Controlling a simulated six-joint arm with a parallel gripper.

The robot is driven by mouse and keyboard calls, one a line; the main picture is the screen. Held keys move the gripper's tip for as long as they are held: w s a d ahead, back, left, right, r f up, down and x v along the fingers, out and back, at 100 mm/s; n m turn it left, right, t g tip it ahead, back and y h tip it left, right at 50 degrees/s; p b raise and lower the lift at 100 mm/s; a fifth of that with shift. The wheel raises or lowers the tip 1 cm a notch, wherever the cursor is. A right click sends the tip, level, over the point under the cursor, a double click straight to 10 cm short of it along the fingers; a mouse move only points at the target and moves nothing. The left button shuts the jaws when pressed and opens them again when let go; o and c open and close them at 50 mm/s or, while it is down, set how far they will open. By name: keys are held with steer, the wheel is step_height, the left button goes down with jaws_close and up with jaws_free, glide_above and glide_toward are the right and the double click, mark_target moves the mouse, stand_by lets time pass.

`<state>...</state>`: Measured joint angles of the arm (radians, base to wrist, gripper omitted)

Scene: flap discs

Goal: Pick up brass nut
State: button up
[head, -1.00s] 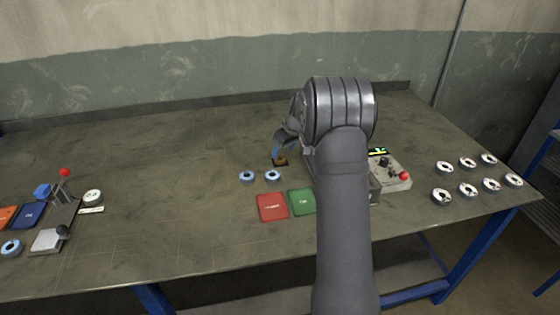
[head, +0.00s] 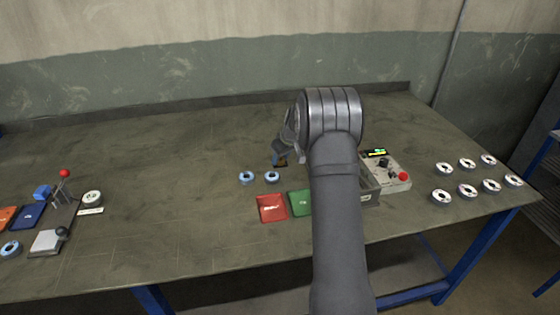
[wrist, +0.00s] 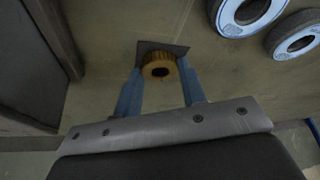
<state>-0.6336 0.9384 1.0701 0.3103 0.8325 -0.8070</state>
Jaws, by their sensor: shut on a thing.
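The brass nut (wrist: 160,66) is a golden ring with a dark hole, seen in the wrist view between the two blue fingers of my gripper (wrist: 160,76). The fingers are shut on its sides. A dark square pad (wrist: 173,48) shows behind the nut; I cannot tell whether the nut still touches it. In the head view my gripper (head: 279,160) is low over the table, left of my arm, and the nut is mostly hidden there.
A red card (head: 272,208) and a green card (head: 300,203) lie nearer. A grey bin (head: 369,188) and a control box (head: 397,180) stand to the right, with several discs (head: 441,197) beyond. The table's left middle is clear.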

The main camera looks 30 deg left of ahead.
mark_target(283, 161)
steer(key=shift+r, duration=0.55)
steer(key=r, duration=0.3)
steer(key=shift+w+d+r, duration=0.15)
steer(key=shift+d+r, duration=0.2)
steer(key=d+r+n, duration=0.1)
steer(key=d+r, duration=0.1)
steer(key=d, duration=0.6)
steer(key=d+r+n+g, duration=0.1)
steer(key=d+r+n, duration=0.1)
steer(key=d, duration=0.6)
steer(key=s+d+r+n+g, duration=0.1)
steer(key=d+r+n, duration=0.1)
steer(key=d, duration=0.6)
steer(key=shift+d+r, duration=0.15)
steer(key=shift+d, duration=0.2)
steer(key=shift+s+d+n, duration=0.1)
steer(key=shift+d+n, duration=0.25)
steer(key=shift+n, duration=0.05)
steer(key=shift+f, duration=1.75)
steer(key=shift+f, duration=0.95)
steer(key=shift+f, duration=0.7)
